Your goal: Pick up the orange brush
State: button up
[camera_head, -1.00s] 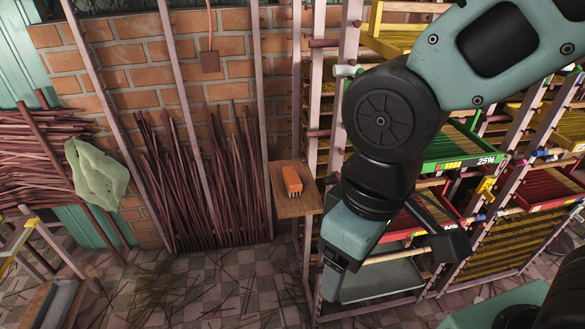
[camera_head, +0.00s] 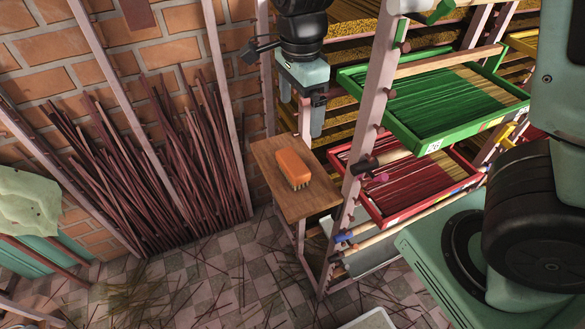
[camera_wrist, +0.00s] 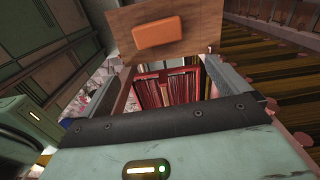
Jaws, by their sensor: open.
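The orange brush (camera_head: 293,168) lies bristles down on a small wooden shelf (camera_head: 301,205) fixed to the rack. My gripper (camera_head: 309,127) is above and behind the brush in the head view, pointing down, apart from it. In the wrist view the brush (camera_wrist: 158,32) lies on the wooden shelf (camera_wrist: 205,20) at the top centre. It sits beyond the fingers. My gripper (camera_wrist: 180,80) is open and empty there, its two fingers spread left and right.
The rack holds a green tray (camera_head: 375,110) and a red tray (camera_head: 372,210) right of the shelf. Rack posts (camera_head: 352,150) stand close beside the shelf. Bundled sticks (camera_head: 150,160) lean on the brick wall at left. The tiled floor is littered with sticks.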

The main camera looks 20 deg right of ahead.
aim_at(298, 159)
notch_tip(298, 159, down, 10)
jog(key=shift+f, duration=0.15)
jog(key=shift+s+a+f, duration=0.1)
jog(key=shift+a+f, duration=0.05)
jog(key=shift+f, duration=2.55)
jog(key=shift+c, duration=0.3)
jog(key=c, duration=0.7)
